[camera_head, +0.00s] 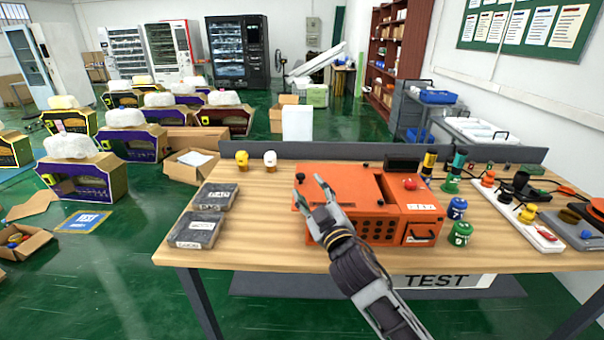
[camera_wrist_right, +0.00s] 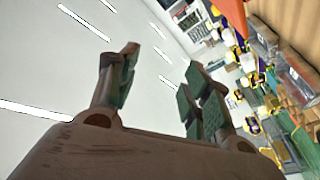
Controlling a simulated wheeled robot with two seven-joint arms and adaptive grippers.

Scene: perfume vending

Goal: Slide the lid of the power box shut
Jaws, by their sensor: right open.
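The orange power box (camera_head: 410,208) stands on the wooden table in the head view. Its top shows a flat orange lid panel (camera_head: 350,183) with a small black knob near the back. A darker slot-like opening shows to the right of the panel, so the top looks partly uncovered. My right gripper (camera_head: 308,188) is open and empty at the left end of the box, its fingers overlapping the lid's left part in the picture. I cannot tell whether they touch. In the right wrist view the open fingers (camera_wrist_right: 160,80) hold nothing. An orange edge (camera_wrist_right: 236,18) shows at the top right. My left gripper is not in view.
Two dark labelled packs (camera_head: 195,230) lie left of the box. A yellow (camera_head: 242,158) and a white (camera_head: 270,158) small item stand behind. Blue (camera_head: 457,208) and green (camera_head: 460,233) round items stand close right of the box. A power strip (camera_head: 520,218) lies farther right. Bare table lies front left.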

